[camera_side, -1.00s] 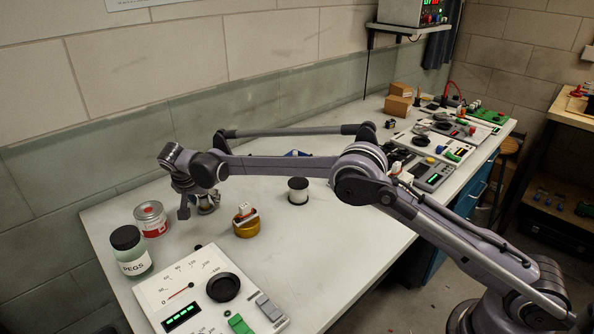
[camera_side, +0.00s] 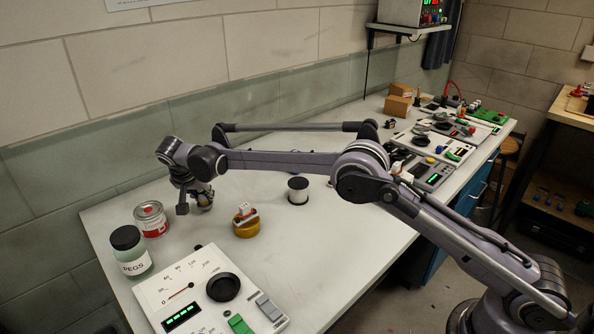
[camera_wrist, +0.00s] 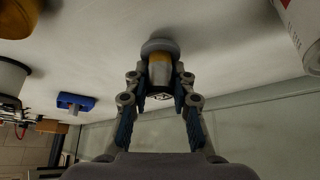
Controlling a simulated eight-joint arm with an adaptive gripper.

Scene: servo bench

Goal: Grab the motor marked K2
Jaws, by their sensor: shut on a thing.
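My gripper (camera_wrist: 160,82) is shut on a small motor-like piece (camera_wrist: 160,62) with a grey round end and a yellow-and-grey body; its fingers sit on both sides of it. In the side view, my gripper (camera_side: 195,203) is low over the bench between the red-and-white can and the yellow round base, with the piece partly hidden by the fingers. I cannot read any K2 mark on it. Another small white-and-red piece (camera_side: 244,210) sits on a yellow round base (camera_side: 247,229) to the right of my gripper.
A red-and-white can (camera_side: 150,219) and a jar labelled PEGS (camera_side: 131,253) stand at left. A meter panel (camera_side: 190,287) lies in front. A black-and-white spool (camera_side: 298,190) stands to the right. A blue piece (camera_wrist: 76,102) shows in the wrist view.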

